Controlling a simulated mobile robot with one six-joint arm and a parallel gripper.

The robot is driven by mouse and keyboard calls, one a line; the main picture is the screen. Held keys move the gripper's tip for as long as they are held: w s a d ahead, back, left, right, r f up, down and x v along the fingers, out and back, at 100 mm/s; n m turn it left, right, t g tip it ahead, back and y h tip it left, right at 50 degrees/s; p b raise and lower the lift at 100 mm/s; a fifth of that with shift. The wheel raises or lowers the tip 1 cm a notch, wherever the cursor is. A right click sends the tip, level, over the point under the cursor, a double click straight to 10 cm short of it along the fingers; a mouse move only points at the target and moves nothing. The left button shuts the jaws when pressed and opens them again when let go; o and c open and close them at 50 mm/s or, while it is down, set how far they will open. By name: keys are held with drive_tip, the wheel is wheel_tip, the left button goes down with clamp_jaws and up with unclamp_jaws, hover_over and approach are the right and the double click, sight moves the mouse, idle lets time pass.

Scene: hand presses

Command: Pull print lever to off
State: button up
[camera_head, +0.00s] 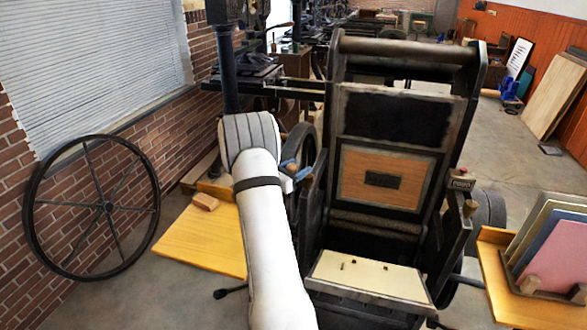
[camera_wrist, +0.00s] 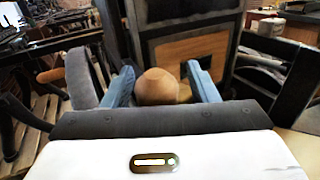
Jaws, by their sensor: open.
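The press (camera_head: 400,125) stands in the middle of the head view, a dark frame with a wooden panel. My gripper (camera_head: 291,169) is at the left side of the press in the head view. In the wrist view my gripper (camera_wrist: 162,80) is open, with blue fingertips on either side of a round wooden knob (camera_wrist: 158,88). The knob looks like a lever handle; its shaft is hidden, and contact with the fingers cannot be told.
A wooden side table (camera_head: 205,238) with a small block (camera_head: 205,201) is left of my arm. A large spoked wheel (camera_head: 108,207) leans by the brick wall. A right-hand table (camera_head: 500,285) holds coloured boards (camera_head: 560,255). Floor is open at the back right.

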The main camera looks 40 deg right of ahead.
drive_tip(key=shift+c, duration=0.4)
clamp_jaws()
